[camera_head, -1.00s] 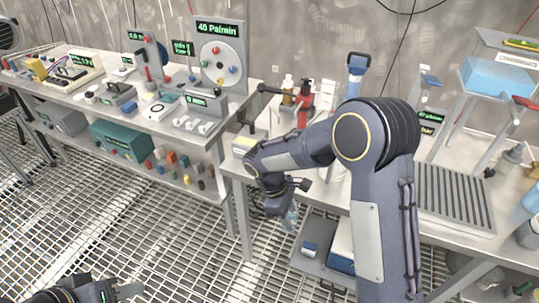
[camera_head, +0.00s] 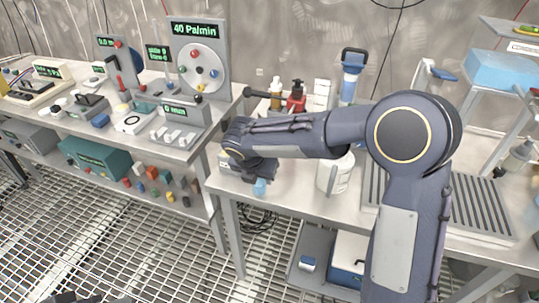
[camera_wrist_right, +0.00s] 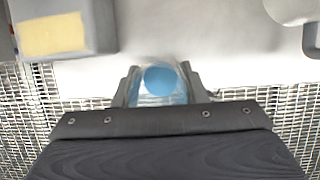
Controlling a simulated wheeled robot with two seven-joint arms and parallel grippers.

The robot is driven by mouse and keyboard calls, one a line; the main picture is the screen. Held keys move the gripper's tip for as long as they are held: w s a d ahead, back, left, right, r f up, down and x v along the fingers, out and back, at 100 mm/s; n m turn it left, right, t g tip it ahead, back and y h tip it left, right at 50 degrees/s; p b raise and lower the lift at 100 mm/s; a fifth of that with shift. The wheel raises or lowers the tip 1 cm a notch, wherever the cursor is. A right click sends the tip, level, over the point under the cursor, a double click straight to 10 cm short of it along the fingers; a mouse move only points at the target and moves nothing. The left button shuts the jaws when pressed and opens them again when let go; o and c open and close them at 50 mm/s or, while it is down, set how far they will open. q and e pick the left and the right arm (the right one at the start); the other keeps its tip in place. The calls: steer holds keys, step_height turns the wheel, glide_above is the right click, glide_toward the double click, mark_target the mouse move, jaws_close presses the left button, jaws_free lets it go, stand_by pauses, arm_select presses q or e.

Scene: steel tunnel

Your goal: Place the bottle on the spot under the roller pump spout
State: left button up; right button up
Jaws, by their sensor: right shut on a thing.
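My right gripper (camera_head: 256,178) is shut on a clear bottle with a blue cap, at the front edge of the right bench. In the right wrist view the bottle (camera_wrist_right: 160,84) sits between the two fingers (camera_wrist_right: 161,88), its cap facing the camera. In the head view only a small blue part of the bottle (camera_head: 260,188) shows below my wrist. An upright grey panel with a round disc and coloured knobs (camera_head: 200,65), reading "40 Pa/min", stands on the left bench; it may be the roller pump. I cannot make out its spout or the spot. Only a dark sliver of my left arm shows at the bottom edge.
The right bench (camera_head: 290,200) holds a white mug (camera_head: 335,175), a red bottle (camera_head: 297,98), an amber bottle (camera_head: 276,93) and a ribbed tray (camera_head: 480,207). A grey box with a display (camera_head: 185,115) is near the left bench's edge.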

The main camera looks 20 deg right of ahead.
steer(key=w+d, duration=0.1)
steer(key=w, duration=0.1)
steer(key=w+d, duration=0.2)
steer(key=w, duration=0.1)
steer(key=w+d+p, duration=0.1)
steer(key=w+d, duration=0.1)
steer(key=shift+w, duration=0.2)
steer(key=shift+f, duration=0.1)
steer(key=shift+f, duration=0.15)
steer(key=o, duration=1)
steer(key=shift+s, duration=0.1)
steer(key=v, duration=1.2)
steer(key=shift+p, duration=0.45)
